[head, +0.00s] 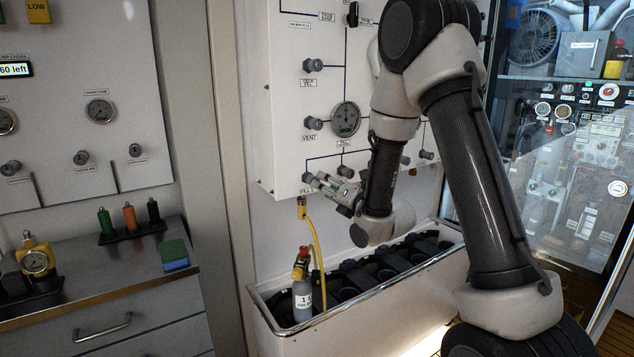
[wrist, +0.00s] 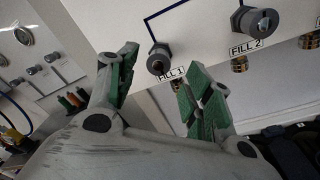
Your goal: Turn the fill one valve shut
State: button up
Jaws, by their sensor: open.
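The fill one valve is a small dark knob (wrist: 158,58) labelled FILL 1 on the white panel. In the head view the fill one knob (head: 309,178) is at the panel's lower left edge. My gripper (head: 325,182) is just right of it there, pointing at the panel. In the wrist view my gripper (wrist: 160,66) is open, with green pads. The knob appears in the gap between its fingertips, nearer the right finger. I cannot tell whether the tips reach past it. Nothing is held.
The fill two knob (wrist: 258,22) is right of fill one. A yellow hose (head: 316,245) hangs below the panel, beside a grey cylinder (head: 302,297) in the white trough (head: 390,318). A vent knob (head: 313,123) and gauge (head: 345,119) sit above.

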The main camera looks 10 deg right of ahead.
jog(key=x, duration=0.6)
jog(key=shift+w+a, duration=0.1)
jog(key=shift+w, duration=0.15)
jog(key=c, duration=1.1)
